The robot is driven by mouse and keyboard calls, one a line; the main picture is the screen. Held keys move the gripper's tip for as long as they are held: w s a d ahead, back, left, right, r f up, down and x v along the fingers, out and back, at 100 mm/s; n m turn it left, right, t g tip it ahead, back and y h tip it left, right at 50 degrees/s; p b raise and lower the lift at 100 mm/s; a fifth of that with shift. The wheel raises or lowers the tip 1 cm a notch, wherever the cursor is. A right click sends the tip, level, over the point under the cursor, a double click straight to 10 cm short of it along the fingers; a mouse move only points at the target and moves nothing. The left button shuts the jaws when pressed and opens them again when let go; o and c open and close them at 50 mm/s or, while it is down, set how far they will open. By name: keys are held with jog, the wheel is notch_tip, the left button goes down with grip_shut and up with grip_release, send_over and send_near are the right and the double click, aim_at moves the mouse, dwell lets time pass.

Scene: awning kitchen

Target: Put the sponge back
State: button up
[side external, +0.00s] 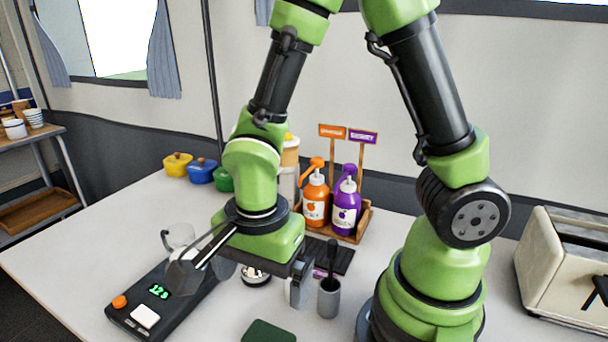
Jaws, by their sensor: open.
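A dark green, flat pad with rounded corners (268,331) lies on the white counter at the bottom edge of the side external view, partly cut off. It may be the sponge, but I cannot tell for sure. My gripper (262,278) is open and points down over the counter, behind and above the pad and apart from it. A small dark round item with a white top (256,277) shows beneath the gripper, partly hidden. I cannot make out a holder for the sponge.
A grey cup with a dark handle (329,297) stands right of my gripper. Orange (315,200) and purple (345,208) pump bottles stand behind. A toaster (560,265) is far right.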

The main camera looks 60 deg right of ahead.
jog(key=s+d+r+n+t+y, duration=0.1)
jog(key=s+d+r+n+t, duration=0.1)
jog(key=r+n, duration=0.4)
jog(key=s+d+r+n+t+y, duration=0.1)
jog(key=s+d+r+n+t, duration=0.2)
jog(key=r+n, duration=0.4)
notch_tip(320, 180, up, 5)
jog(key=shift+s+d+f+t, duration=0.15)
jog(key=shift+s+d+t, duration=0.25)
jog(key=shift+t, duration=0.6)
